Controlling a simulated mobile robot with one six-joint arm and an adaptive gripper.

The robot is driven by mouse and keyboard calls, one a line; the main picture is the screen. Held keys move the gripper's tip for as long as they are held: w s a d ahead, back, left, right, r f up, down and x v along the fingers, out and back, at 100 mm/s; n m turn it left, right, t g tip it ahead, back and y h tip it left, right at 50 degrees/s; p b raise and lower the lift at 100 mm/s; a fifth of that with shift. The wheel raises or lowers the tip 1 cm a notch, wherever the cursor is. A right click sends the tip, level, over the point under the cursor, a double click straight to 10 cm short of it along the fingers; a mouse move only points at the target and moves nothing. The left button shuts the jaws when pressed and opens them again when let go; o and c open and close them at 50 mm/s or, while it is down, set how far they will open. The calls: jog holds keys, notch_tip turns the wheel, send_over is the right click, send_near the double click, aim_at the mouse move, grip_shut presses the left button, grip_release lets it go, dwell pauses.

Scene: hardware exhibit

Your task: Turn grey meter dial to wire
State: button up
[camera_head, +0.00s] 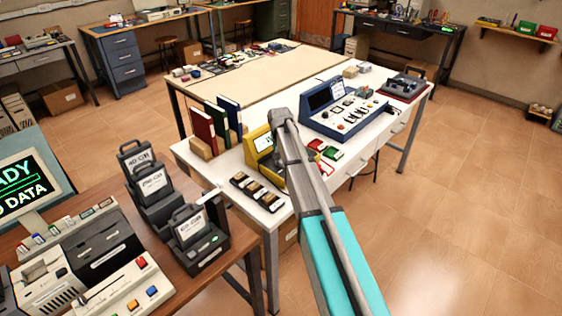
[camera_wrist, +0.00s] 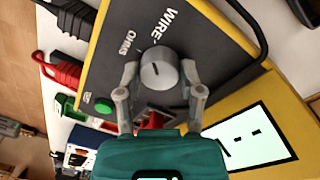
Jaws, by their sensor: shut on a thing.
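The grey dial (camera_wrist: 160,72) sits on the dark face of a yellow-framed meter (camera_wrist: 185,40) in the wrist view. My gripper (camera_wrist: 160,85) is shut on the dial, with one finger at each side. In the head view the yellow meter (camera_head: 262,142) stands on the white table, partly hidden behind my arm. The dial is hidden there. The meter's screen (camera_wrist: 258,138) and a green button (camera_wrist: 104,105) also show in the wrist view.
A blue console (camera_head: 343,110) stands right of the meter on the white table (camera_head: 190,152). Books (camera_head: 202,128) stand behind it at left. A tray of small parts (camera_head: 257,192) lies in front.

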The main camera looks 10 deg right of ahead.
jog(key=shift+s+m, duration=0.2)
jog(key=shift+m, duration=0.1)
jog(key=o, duration=1.1)
jog(key=shift+o, duration=0.3)
jog(key=shift+w, duration=0.1)
jog(key=s+r+n+p, duration=0.2)
jog(key=s, duration=1.2)
jog(key=s+r+n+p, duration=0.2)
jog(key=s, duration=1.3)
jog(key=shift+a+y, duration=0.25)
jog(key=shift+y, duration=0.05)
